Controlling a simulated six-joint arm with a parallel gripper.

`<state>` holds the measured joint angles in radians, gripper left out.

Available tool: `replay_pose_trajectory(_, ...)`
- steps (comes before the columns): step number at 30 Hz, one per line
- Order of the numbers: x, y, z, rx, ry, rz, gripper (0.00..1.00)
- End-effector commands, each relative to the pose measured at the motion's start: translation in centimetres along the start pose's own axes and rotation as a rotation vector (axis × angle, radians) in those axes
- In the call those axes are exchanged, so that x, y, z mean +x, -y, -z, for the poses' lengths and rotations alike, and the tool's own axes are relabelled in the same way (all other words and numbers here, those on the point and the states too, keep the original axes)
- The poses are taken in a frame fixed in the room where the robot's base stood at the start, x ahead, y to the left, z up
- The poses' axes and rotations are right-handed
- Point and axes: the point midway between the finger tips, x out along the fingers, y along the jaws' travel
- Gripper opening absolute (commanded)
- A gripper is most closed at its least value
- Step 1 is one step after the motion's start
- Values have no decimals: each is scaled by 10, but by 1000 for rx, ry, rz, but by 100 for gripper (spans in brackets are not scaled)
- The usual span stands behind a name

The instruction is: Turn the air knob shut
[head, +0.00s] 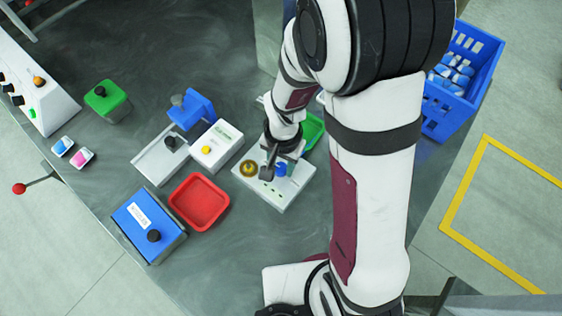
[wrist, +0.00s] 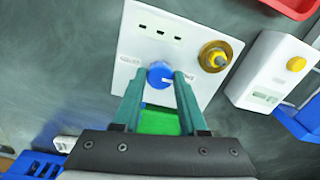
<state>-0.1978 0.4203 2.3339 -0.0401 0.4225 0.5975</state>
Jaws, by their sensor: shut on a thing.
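A blue round knob (wrist: 158,69) with a white mark on its face sits on a white panel (wrist: 140,25). My gripper (wrist: 164,79) has its two green fingers on either side of this knob and is shut on it. In the head view the blue knob (head: 282,169) shows beside my gripper (head: 272,166), partly hidden by it. A brass-yellow knob (wrist: 215,56) stands on the same panel, apart from my fingers. It also shows in the head view left of my gripper. The panel has several small dark slots and labels too small to read.
A white box with a yellow button (head: 206,150) stands left of the panel. A red tray (head: 199,202) and a blue box with a black knob (head: 148,222) lie further left. A green tray (wrist: 160,122) is close beside the panel. A blue crate (head: 466,75) stands at right.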

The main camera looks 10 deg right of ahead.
Motion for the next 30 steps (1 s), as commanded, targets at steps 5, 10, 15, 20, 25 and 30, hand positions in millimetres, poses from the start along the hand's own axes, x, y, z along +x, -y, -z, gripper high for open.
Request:
replay_pose_trajectory(5, 0, 0, 0, 18, 0, 0, 0)
replay_pose_trajectory(10, 0, 0, 0, 21, 0, 0, 0)
replay_pose_trajectory(15, 0, 0, 0, 20, 0, 0, 0)
replay_pose_trajectory(20, 0, 0, 0, 20, 0, 0, 65)
replay_pose_trajectory(25, 0, 0, 0, 20, 0, 0, 72)
replay_pose_trajectory(30, -2, 0, 0, 20, -1, 1, 72)
